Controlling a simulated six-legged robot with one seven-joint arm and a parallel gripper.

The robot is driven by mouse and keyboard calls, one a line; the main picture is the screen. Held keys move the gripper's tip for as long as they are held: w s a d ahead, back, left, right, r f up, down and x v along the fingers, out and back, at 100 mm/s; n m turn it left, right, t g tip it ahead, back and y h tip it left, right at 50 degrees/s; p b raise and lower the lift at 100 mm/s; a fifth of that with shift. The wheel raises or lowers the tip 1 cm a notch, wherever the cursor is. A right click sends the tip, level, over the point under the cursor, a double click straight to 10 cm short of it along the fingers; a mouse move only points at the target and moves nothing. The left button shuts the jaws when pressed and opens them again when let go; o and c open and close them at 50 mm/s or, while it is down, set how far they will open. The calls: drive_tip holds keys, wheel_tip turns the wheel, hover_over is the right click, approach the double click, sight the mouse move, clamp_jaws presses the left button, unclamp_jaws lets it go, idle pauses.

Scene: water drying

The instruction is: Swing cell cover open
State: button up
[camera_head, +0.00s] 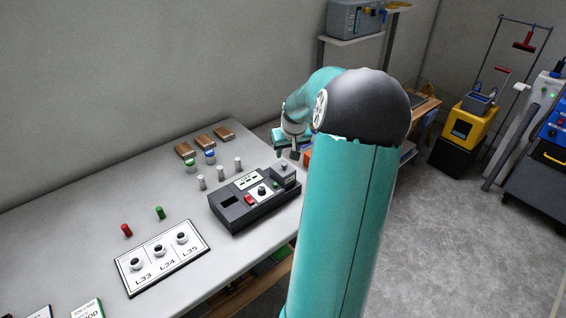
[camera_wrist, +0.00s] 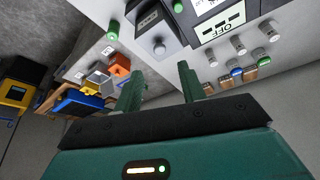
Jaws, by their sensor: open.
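The dark grey instrument (camera_head: 255,200) lies on the table, with a white display, a red button and a knob on top. A raised grey block (camera_head: 284,174) with a round knob stands at its right end; I take this as the cell cover, and it looks closed. In the wrist view the block (camera_wrist: 150,22) and its pale knob (camera_wrist: 159,47) show at the top, beyond my fingers. My gripper (camera_head: 288,152) is above the table behind the block, partly hidden by my arm. Its green fingers (camera_wrist: 160,88) are apart with nothing between them, not touching the block.
Several grey cylinders (camera_head: 220,173) and green-capped (camera_head: 190,163) and blue-capped (camera_head: 210,155) vials stand behind the instrument. A white board (camera_head: 162,258) with cups lies at front left, near red (camera_head: 126,230) and green (camera_head: 160,212) vials. Orange and blue items (camera_wrist: 82,102) lie beside the fingers.

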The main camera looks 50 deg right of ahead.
sight(284, 164)
drive_tip(key=x, duration=0.7)
drive_tip(key=shift+w+d+f, duration=0.1)
drive_tip(key=shift+f, duration=0.25)
clamp_jaws()
